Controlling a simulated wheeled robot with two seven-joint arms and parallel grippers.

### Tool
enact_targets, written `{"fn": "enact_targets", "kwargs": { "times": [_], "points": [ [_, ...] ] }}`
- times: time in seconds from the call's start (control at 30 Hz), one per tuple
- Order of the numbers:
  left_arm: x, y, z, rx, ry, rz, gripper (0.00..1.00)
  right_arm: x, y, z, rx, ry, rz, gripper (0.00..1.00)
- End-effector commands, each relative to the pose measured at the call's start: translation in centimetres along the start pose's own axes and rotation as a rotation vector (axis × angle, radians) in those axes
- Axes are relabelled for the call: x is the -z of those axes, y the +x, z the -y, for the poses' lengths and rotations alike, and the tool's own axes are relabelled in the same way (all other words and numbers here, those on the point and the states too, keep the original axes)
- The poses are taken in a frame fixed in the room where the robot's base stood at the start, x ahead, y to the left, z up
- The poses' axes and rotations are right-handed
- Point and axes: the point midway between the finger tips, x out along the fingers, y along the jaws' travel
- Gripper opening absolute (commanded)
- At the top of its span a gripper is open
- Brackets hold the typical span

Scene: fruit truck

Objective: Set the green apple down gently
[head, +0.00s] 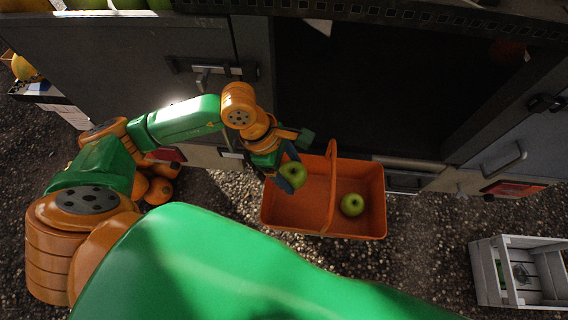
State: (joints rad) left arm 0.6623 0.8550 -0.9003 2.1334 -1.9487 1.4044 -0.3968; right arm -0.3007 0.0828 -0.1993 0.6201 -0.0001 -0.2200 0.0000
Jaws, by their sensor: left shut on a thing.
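A green apple (294,173) is held by my left gripper (286,177) over the left part of an orange basket (322,229). The gripper is shut on this apple, and its fingers are partly hidden by the apple and wrist. A second green apple (352,204) lies in the right half of the basket. The basket's handle (333,185) stands up across its middle, between the two apples. I cannot tell whether the held apple touches the basket floor. My right gripper is not in view.
The truck's grey side (130,62) with latches runs behind the basket. A white wooden crate (519,272) stands on the gravel at the lower right. Gravel between basket and crate is clear.

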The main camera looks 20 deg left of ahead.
Motion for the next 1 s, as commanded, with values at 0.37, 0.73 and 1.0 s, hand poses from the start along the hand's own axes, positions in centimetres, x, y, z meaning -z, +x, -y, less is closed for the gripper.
{"fn": "enact_targets", "kwargs": {
  "times": [0.37, 0.73, 1.0],
  "points": [
    [1.3, 3.1, 0.1, -0.001, -0.01, -0.001, 0.08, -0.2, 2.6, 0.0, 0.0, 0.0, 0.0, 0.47],
    [3.3, 7.9, 0.2, 0.0, -0.008, -0.002, 0.08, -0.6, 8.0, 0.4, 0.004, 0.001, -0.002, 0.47],
    [4.6, 11.0, 0.2, 0.0, -0.007, -0.002, 0.08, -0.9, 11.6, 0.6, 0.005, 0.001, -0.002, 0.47]
  ]
}}
